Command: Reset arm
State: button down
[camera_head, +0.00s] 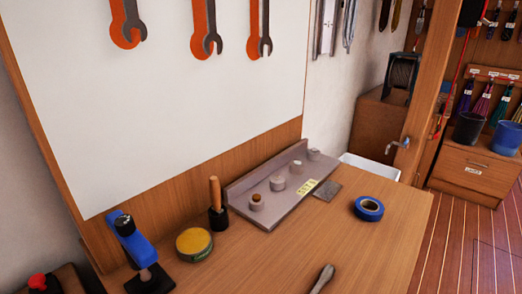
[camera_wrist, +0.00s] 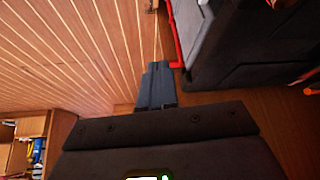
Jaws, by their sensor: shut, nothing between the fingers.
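My gripper (camera_wrist: 157,85) shows in the wrist view, its two dark fingers together and nothing between them. It points toward a striped plank floor (camera_wrist: 60,60). The fingertips are clear of anything I can see. In the head view I cannot make out my gripper or arm; the workbench (camera_head: 240,262) fills the lower middle there.
On the bench are a blue tape roll (camera_head: 369,208), a grey stepped holder (camera_head: 285,205), a round yellow-topped tin (camera_head: 194,242), a wooden-handled tool (camera_head: 215,195) and a blue-and-black tool (camera_head: 130,238). A cabinet (camera_head: 470,165) stands right. Plank floor (camera_head: 455,240) there looks clear.

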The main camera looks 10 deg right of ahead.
jog(key=s+a+r+n+t, duration=0.2)
jog(key=s+a+r, duration=0.2)
jog(key=s, duration=0.3)
jog(key=s+a+r+n+t+y, duration=0.1)
jog(key=s+a+r+n+t, duration=0.1)
jog(key=s+a+r, duration=0.3)
jog(key=s+a+r+n+t, duration=0.1)
jog(key=s+a+r+t, duration=0.2)
jog(key=s, duration=0.5)
jog(key=s+a+r+n+t, duration=0.1)
jog(key=s+a+r, duration=0.1)
jog(key=r, duration=0.5)
jog(key=s+a+r+n+t+y, duration=0.1)
jog(key=s+r, duration=0.3)
jog(key=r, duration=0.4)
jog(key=s+a+r+n+t+y+p, duration=0.1)
jog(key=s+a+r, duration=0.2)
jog(key=r, duration=0.4)
jog(key=shift+s+a+r, duration=0.15)
jog(key=shift+a+r, duration=0.2)
jog(key=shift+a, duration=0.05)
